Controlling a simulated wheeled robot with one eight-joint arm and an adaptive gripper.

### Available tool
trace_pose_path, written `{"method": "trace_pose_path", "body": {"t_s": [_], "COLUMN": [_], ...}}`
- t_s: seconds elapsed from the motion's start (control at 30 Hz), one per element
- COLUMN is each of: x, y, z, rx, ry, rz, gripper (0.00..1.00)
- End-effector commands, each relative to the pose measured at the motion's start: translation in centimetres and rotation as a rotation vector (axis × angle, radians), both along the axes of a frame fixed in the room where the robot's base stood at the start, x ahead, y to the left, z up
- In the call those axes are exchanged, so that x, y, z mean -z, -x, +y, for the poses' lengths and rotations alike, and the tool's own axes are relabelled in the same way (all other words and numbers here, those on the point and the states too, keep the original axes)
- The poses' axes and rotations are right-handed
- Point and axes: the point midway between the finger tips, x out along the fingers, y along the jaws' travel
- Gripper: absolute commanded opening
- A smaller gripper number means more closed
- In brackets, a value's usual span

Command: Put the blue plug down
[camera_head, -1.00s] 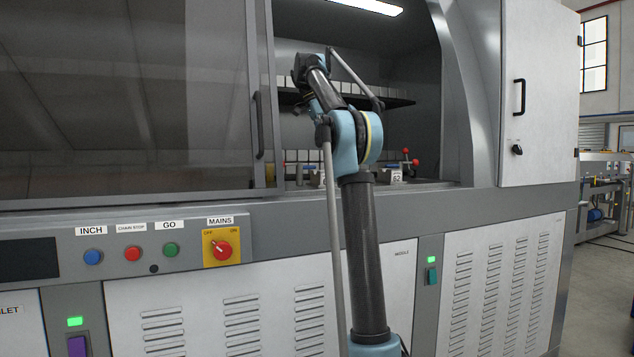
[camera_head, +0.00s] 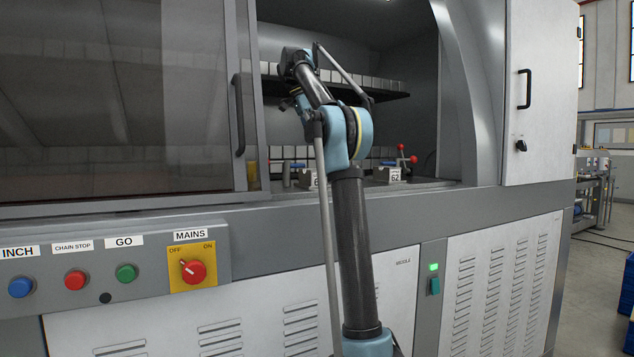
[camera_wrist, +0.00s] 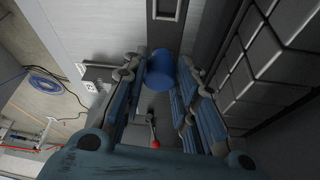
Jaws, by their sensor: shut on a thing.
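The blue plug (camera_wrist: 161,67) is a short blue cylinder between the finger ends of my gripper (camera_wrist: 157,72) in the wrist view. My gripper is shut on it and holds it at the upper middle of that view. The near end of the plug faces the wrist camera; its far side is hidden. In the head view my arm reaches up in front of the machine's open bay. The gripper and plug cannot be made out there.
A sliding glass door (camera_head: 120,110) covers the left side. A control panel (camera_head: 100,270) with buttons runs below.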

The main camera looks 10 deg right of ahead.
Motion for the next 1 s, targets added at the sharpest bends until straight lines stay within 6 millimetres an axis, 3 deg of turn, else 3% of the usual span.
{"method": "trace_pose_path", "body": {"t_s": [0.23,0.5,0.77,1.0], "x": [0.9,4.6,6.3,9.2], "y": [0.0,0.0,0.0,0.0], "z": [0.9,1.0,1.0,1.0], "rx": [-0.011,-0.012,-0.012,-0.011], "ry": [0.0,0.0,0.0,0.0], "rz": [0.0,0.0,0.0,-0.001], "gripper": [0.06,0.06,0.06,0.06]}}
